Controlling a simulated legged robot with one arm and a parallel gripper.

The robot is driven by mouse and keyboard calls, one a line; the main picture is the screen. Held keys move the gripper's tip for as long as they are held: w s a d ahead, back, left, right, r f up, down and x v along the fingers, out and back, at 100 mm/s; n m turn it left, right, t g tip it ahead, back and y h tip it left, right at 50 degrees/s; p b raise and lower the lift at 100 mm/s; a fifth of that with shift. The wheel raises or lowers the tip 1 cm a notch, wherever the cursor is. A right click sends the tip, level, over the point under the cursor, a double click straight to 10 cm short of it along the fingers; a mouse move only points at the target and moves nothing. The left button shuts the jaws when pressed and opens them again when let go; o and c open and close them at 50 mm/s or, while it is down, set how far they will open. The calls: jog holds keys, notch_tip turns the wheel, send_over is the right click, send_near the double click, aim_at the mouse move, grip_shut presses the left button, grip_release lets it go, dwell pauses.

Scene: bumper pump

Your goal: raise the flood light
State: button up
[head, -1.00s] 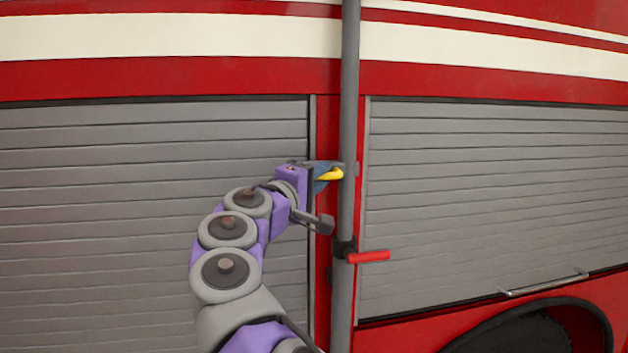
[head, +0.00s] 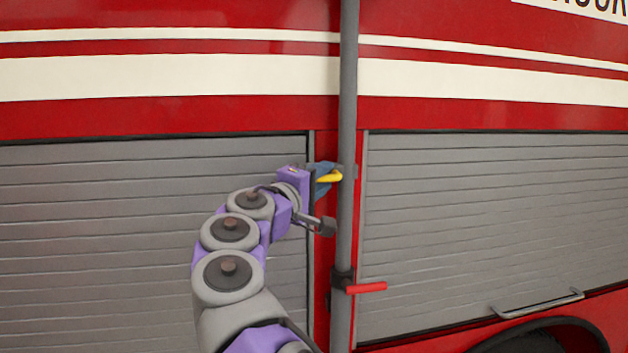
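The flood light itself is not in view. A tall grey pole (head: 347,110) runs upright in front of the truck and out of the top of the picture. A yellow handle (head: 329,178) sits at the pole's left side, at mid height. My gripper (head: 325,179) is at the pole's left side with its dark blue jaws around the yellow handle; it appears shut on it, though the jaws partly hide the contact. A red lever (head: 366,287) on a black clamp (head: 342,279) sticks out to the right, lower on the pole.
The red truck side (head: 200,117) with white stripes stands behind. Grey roller shutters (head: 130,240) flank the pole, the right one (head: 490,210) with a bar handle (head: 540,303). A dark wheel arch (head: 545,335) is at bottom right. The space right of the pole is clear.

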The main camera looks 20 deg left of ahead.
jog(key=shift+o, duration=0.5)
jog(key=shift+d, duration=0.1)
jog(key=shift+s, duration=0.1)
jog(key=shift+s+a+f+b, duration=0.15)
jog(key=shift+s+a+b, duration=0.2)
jog(key=shift+s+a, duration=0.15)
jog(key=b+v, duration=0.5)
jog(key=v, duration=1.1)
jog(key=shift+d, duration=0.25)
jog(key=shift+s, duration=0.1)
